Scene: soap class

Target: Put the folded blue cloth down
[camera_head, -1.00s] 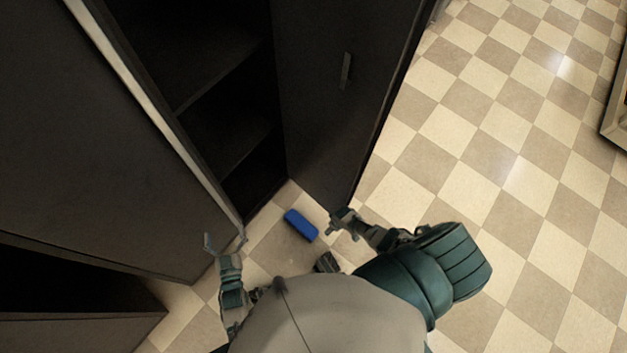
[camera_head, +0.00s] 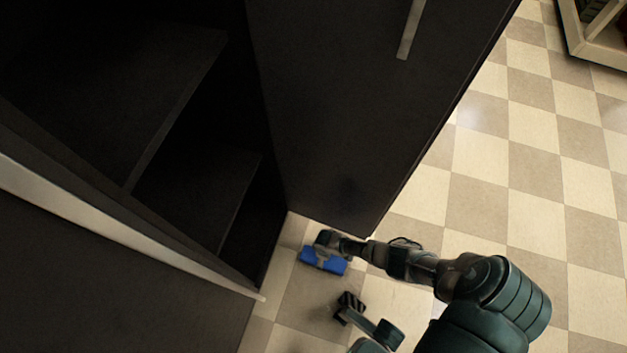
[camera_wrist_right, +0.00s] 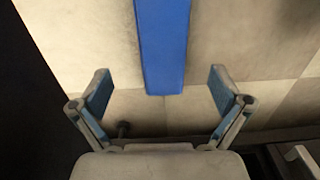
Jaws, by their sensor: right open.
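The folded blue cloth (camera_head: 334,266) is a flat blue block that appears to lie on the tiled floor, just in front of the open cabinet. My right gripper (camera_head: 322,250) is over it in the head view and hides part of it. In the right wrist view the cloth (camera_wrist_right: 162,45) runs down from the top edge, its near end reaching between the two open fingers (camera_wrist_right: 160,78). Neither finger touches it there; a gap shows on both sides.
The dark open cabinet (camera_head: 190,130) with shelves stands at left, its door (camera_head: 350,120) swung open close behind my right gripper. Checkered floor (camera_head: 530,190) is clear to the right. A shelf unit (camera_head: 595,40) is at the far top right.

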